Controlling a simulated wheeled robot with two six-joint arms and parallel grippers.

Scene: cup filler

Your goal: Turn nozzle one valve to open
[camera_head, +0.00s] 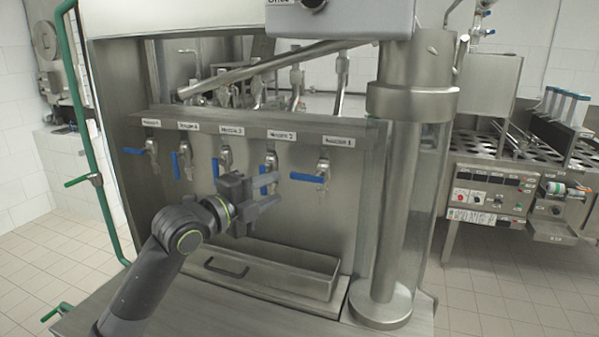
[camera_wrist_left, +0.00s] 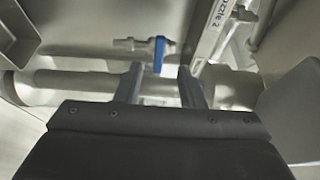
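The nozzle one valve (camera_head: 323,167) is at the right end of a row on the steel panel, under the "Nozzle 1" label (camera_head: 338,141). Its blue handle (camera_head: 306,178) lies about level, pointing left. My left gripper (camera_head: 272,196) is open, with its fingers pointing right, below and left of that handle. No contact with the handle shows. In the left wrist view the two fingers (camera_wrist_left: 160,88) are apart with nothing between them. A blue handle (camera_wrist_left: 158,55) shows just beyond them; I cannot tell for certain which nozzle it belongs to. My right gripper is out of view.
The nozzle 2 handle (camera_head: 264,182) hangs down close behind the left fingers. More blue-handled valves stand to the left. A steel tray with a lid handle (camera_head: 265,269) lies below. A thick steel column (camera_head: 400,190) stands right of nozzle one.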

